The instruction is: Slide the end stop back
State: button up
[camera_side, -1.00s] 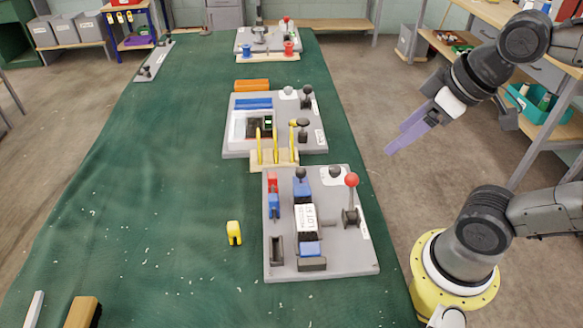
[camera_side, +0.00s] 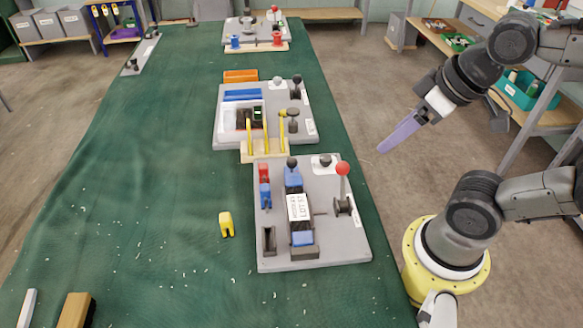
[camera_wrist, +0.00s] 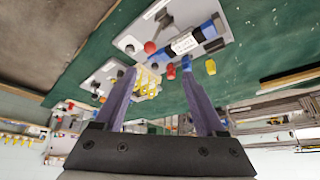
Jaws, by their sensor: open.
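The nearest grey board (camera_side: 348,245) lies on the green-covered table. It carries a blue and dark carriage with a white label (camera_side: 299,207), a black knob (camera_side: 292,161) at its far end and a dark block (camera_side: 304,252) at its near end. I cannot tell which part is the end stop. A red-ball lever (camera_side: 342,169) stands on the right. My gripper (camera_side: 381,150) hangs empty in the air right of the boards, its purple fingers pointing down-left. In the wrist view, my gripper (camera_wrist: 158,68) has its fingers wide apart; the labelled carriage (camera_wrist: 184,43) shows beyond them.
Red and blue blocks (camera_side: 265,195) and a dark slot piece (camera_side: 268,240) sit on the board's left. A yellow clip (camera_side: 226,224) stands on the cloth. Yellow hooks (camera_side: 266,137) rise behind the board, before a second board (camera_side: 306,128).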

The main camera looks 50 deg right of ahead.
dwell(0.3)
jog(key=shift+c, duration=0.5)
jog(key=w+a+r, duration=0.1)
jog(key=w+r, duration=0.3)
jog(key=w, duration=0.1)
jog(key=m+g+y, duration=0.2)
jog(key=g, duration=0.3)
send_over(293, 158)
jog(key=d, duration=0.2)
notch_tip(293, 158, down, 12)
jog(key=f, duration=0.4)
jog(key=a+f, duration=0.1)
jog(key=f, duration=0.3)
jog(key=a+f, duration=0.1)
jog(key=f, duration=0.3)
jog(key=shift+f, duration=0.35)
